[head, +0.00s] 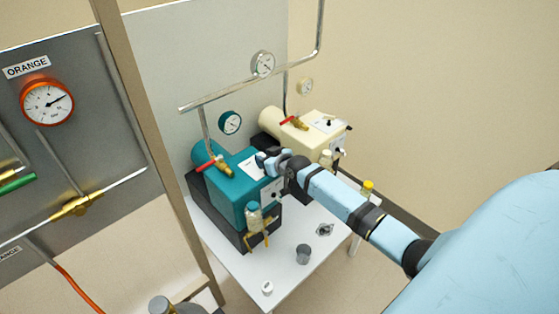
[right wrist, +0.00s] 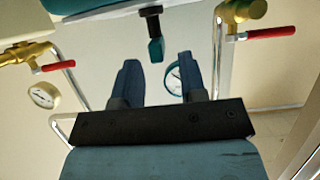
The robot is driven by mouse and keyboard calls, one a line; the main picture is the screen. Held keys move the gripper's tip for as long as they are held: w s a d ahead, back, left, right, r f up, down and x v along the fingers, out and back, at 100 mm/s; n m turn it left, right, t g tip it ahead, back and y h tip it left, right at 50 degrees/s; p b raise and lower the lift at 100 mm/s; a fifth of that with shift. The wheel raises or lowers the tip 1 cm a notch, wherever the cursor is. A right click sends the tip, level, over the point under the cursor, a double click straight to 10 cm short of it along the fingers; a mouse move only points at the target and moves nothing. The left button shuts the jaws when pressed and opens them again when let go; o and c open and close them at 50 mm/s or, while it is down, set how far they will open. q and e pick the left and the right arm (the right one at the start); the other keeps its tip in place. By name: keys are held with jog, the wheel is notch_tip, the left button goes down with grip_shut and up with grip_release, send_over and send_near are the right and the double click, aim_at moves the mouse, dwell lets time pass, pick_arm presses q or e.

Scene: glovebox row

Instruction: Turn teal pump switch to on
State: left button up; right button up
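The teal pump (head: 228,195) sits on the white table in the head view, with a white label plate on its top. My right gripper (head: 268,157) is over the plate, and its fingers hide the switch there. In the right wrist view the switch (right wrist: 155,48) has a black stem and a teal tip, hanging from the pump's edge (right wrist: 80,6). My right gripper (right wrist: 158,62) is open, its two fingers apart. The teal tip is just beyond the fingertips, in line with the gap; contact cannot be told. My left gripper is not in view.
A cream pump (head: 300,125) stands behind the teal one. Red-handled valves (head: 222,167) and pipes rise at the back. A glass bottle (head: 254,215), a grey cup (head: 303,254) and a small white cup (head: 267,288) are near the front. An orange gauge panel (head: 80,130) is at left.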

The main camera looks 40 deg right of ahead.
jog(key=a+v, duration=0.1)
jog(key=v, duration=0.9)
jog(key=shift+s+d+r+b, duration=0.15)
jog(key=shift+s+d+b, duration=0.25)
jog(key=shift+d, duration=0.1)
jog(key=shift+w, duration=0.1)
